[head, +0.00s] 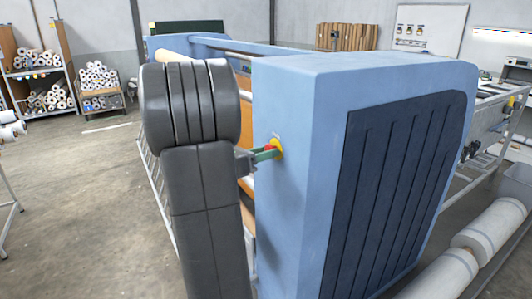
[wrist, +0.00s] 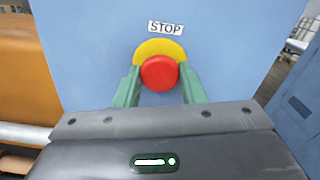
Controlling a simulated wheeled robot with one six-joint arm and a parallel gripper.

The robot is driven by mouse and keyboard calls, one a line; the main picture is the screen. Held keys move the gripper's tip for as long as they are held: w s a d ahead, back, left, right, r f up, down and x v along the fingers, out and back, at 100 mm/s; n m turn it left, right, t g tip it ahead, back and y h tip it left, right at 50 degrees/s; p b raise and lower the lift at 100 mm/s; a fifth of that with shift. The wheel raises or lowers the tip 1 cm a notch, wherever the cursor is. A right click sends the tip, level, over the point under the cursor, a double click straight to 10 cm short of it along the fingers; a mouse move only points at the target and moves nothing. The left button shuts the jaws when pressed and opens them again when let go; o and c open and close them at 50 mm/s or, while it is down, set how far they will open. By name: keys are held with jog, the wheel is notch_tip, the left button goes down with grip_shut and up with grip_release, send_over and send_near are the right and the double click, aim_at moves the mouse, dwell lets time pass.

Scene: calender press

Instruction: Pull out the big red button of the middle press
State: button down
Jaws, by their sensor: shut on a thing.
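The big red button (wrist: 160,73) sits on a yellow disc (wrist: 160,48) on the blue side of the press (head: 285,150), under a STOP label (wrist: 166,28). In the head view the button (head: 269,147) is a small red spot beside my gripper. My gripper (wrist: 160,84) has its green fingers on the left and right of the button, shut on it. In the head view the gripper (head: 266,155) reaches the press from the left. The lower part of the yellow disc is hidden behind the button and fingers.
A dark ribbed panel (head: 400,185) covers the press's right side. White fabric rolls (head: 480,240) lie low at the right. Shelves with rolls (head: 40,85) stand at the far left. The concrete floor (head: 80,200) at left is largely clear.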

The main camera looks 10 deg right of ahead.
jog(key=shift+s+a, duration=0.25)
jog(key=shift+a, duration=0.3)
jog(key=c, duration=0.9)
grip_release()
jog(key=shift+a, duration=0.2)
jog(key=b+v, duration=0.2)
jog(key=v, duration=1.1)
jog(key=shift+s+a, duration=0.2)
jog(key=shift+a, duration=0.15)
jog(key=p+x, duration=0.2)
jog(key=x, duration=1.2)
jog(key=shift+d, duration=0.2)
jog(key=shift+a, duration=0.15)
